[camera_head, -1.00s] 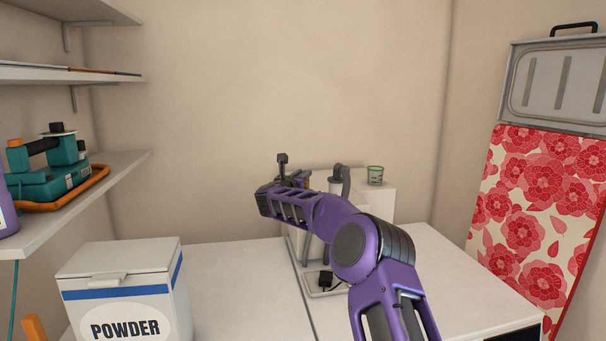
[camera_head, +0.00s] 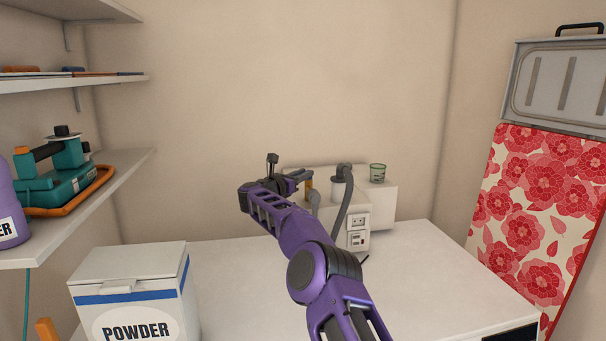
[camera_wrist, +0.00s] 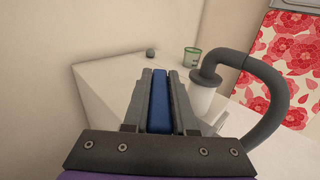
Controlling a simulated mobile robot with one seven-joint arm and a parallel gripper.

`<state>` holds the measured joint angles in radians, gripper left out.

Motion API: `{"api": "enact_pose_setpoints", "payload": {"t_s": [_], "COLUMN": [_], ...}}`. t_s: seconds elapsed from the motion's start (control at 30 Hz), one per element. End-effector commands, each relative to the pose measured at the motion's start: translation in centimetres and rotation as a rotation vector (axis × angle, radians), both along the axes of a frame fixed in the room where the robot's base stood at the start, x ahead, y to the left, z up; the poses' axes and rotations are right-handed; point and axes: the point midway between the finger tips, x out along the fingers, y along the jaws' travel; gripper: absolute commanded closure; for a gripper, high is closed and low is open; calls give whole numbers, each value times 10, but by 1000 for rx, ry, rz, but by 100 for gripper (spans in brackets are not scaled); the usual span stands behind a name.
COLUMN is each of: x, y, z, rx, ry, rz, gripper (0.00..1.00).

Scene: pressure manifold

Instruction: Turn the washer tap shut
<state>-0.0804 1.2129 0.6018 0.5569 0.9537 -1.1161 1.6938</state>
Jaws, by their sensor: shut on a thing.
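In the wrist view, my gripper (camera_wrist: 158,76) is shut on a blue bar (camera_wrist: 160,105), held lengthwise between its two fingers. I cannot tell for sure that this bar is the washer tap's handle. A white cylinder (camera_wrist: 201,98) with a thick grey hose (camera_wrist: 277,90) stands just right of the fingers. In the head view, the grey hose (camera_head: 346,207) comes down over a white unit (camera_head: 358,238) on the counter.
A green cup (camera_head: 377,172) stands on the unit's top at the right. A white powder box (camera_head: 135,290) stands at the front left. Shelves (camera_head: 90,205) with a teal tool (camera_head: 65,170) line the left wall. The counter's right part (camera_head: 440,270) is clear.

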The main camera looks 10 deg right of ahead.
Motion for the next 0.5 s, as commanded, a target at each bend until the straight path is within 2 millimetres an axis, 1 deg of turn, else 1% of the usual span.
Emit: {"api": "enact_pose_setpoints", "payload": {"t_s": [0.27,0.3,0.43,0.5], "x": [0,0,0,0], "y": [-1,-1,0,0], "z": [0,0,0,0], "rx": [-1,-1,-1,-1], "ry": [-1,-1,-1,-1], "rz": [-1,-1,-1,-1], "gripper": [100,68,45,45]}}
